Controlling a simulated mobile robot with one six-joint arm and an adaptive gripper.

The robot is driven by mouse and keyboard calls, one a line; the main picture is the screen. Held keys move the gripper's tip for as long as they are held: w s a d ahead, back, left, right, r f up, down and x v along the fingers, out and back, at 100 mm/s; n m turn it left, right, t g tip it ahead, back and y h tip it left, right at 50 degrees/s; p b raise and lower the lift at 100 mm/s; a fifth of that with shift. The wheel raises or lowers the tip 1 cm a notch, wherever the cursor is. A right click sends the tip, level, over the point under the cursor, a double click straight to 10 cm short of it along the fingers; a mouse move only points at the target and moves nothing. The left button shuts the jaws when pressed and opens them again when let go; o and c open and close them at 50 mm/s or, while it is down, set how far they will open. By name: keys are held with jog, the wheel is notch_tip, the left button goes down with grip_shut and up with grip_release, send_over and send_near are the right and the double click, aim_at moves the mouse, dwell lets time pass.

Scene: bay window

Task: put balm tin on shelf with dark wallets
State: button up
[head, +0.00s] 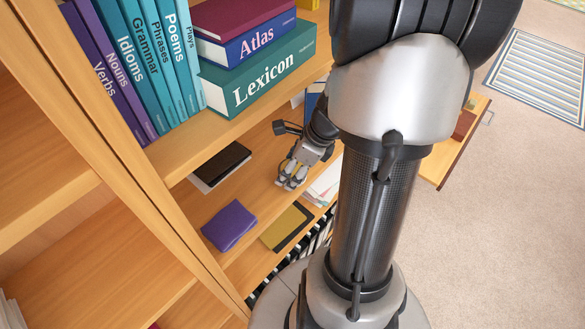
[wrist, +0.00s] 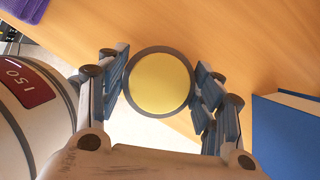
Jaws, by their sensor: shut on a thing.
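The balm tin (wrist: 158,82) is round, with a yellow top and a dark grey rim. In the wrist view it sits between the fingers of my gripper (wrist: 160,92), which is shut on it. In the head view my gripper (head: 291,182) is at the lower shelf (head: 258,185), and the tin is barely visible there. A flat dark item (head: 222,163) lies on pale paper to its left; I cannot tell whether it is a wallet. Whether the tin touches the shelf is unclear.
A purple folded item (head: 229,225) and a yellow-and-black flat item (head: 287,227) lie nearer on this shelf. White papers (head: 324,183) lie right of my gripper. A blue box-like thing (wrist: 285,135) stands close on the right in the wrist view. Books, including the Lexicon (head: 262,75), fill the shelf above.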

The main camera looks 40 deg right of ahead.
jog(key=shift+f, duration=0.15)
jog(key=o, duration=1.3)
jog(key=shift+r, duration=0.55)
jog(key=p+v, duration=0.2)
jog(key=v, duration=0.5)
jog(key=shift+s+f, duration=0.1)
